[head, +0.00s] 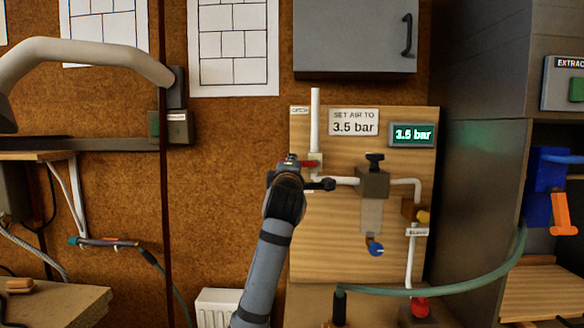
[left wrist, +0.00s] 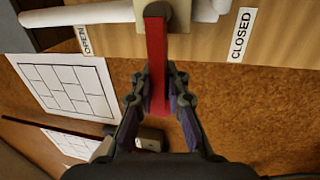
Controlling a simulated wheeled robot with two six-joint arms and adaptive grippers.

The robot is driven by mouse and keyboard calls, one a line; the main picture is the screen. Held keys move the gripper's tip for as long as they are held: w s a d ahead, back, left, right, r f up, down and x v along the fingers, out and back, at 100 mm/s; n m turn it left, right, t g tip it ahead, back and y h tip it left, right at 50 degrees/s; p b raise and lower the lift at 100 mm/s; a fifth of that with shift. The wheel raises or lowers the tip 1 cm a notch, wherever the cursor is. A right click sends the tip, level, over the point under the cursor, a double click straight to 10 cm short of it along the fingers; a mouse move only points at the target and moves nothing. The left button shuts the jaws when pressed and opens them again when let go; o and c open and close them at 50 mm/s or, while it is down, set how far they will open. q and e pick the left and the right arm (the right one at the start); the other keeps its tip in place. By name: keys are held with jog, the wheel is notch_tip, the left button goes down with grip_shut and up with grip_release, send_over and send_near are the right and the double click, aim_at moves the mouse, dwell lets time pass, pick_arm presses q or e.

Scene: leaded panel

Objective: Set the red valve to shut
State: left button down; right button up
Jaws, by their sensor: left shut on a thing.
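The red valve lever (left wrist: 157,60) hangs from its hub on the white pipe (left wrist: 75,16) in the left wrist view. It stands square across the pipe, between the OPEN label (left wrist: 85,40) and the CLOSED label (left wrist: 241,35). My left gripper (left wrist: 158,78) is shut on the lever, one finger on each side. In the head view my left gripper (head: 288,163) is at the left edge of the wooden panel (head: 310,250), and only a little of the red lever (head: 308,164) shows beside it. My right gripper is not in view.
A sign (head: 353,122) reads 3.5 bar, and a green display (head: 413,134) shows 3.5 bar. A regulator (head: 373,183) is right of my gripper. A grey cabinet (head: 355,38) hangs above the panel. A green hose (head: 470,280) crosses at the lower right.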

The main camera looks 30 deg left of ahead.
pick_arm(q)
jog(key=shift+f, duration=0.2)
jog(key=c, duration=1.4)
grip_release()
jog(key=shift+r, duration=0.2)
jog(key=shift+o, duration=0.2)
jog(key=v, duration=1.2)
jog(key=shift+d+f, duration=0.1)
jog(key=shift+f, duration=0.05)
